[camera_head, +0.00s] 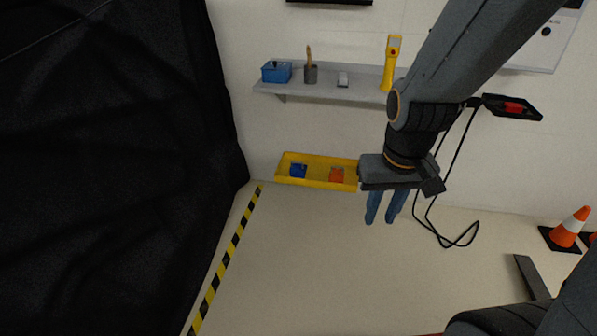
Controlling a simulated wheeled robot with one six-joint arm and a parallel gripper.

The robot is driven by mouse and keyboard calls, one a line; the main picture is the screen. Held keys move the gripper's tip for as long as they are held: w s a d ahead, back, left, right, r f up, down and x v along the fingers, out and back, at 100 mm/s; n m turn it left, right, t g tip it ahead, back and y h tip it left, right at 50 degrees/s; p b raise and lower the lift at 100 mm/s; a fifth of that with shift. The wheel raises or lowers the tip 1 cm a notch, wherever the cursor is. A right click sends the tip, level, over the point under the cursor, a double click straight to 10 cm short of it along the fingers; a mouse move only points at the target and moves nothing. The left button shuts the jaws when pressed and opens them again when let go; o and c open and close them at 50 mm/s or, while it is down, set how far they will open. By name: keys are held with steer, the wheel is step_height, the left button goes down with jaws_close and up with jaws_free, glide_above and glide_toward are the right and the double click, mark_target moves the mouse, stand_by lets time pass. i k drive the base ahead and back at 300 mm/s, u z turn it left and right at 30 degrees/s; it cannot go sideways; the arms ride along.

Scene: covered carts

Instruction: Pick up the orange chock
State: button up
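The orange chock (337,175) sits in a yellow tray (318,184) mounted low on the back wall. A blue chock (298,171) sits in the same tray, left of the orange one and apart from it. My gripper (380,222) hangs to the right of the tray in the picture, its two blue fingers pointing down. The fingers are apart with nothing seen between them. My wrist hides the tray's right end.
A shelf (330,93) above the tray holds a blue box (277,72), a cup (310,74) and a yellow handheld tool (391,62). A black cover (110,160) fills the left side. A traffic cone (570,228) and a hanging black cable (440,232) are at right. Open floor lies below the tray.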

mark_target(336, 175)
steer(key=u, duration=0.2)
steer(key=k, duration=0.35)
steer(key=z, duration=1.4)
steer(key=i, duration=2.05)
steer(key=u, duration=1.15)
steer(key=i, duration=0.65)
steer(key=u, duration=0.75)
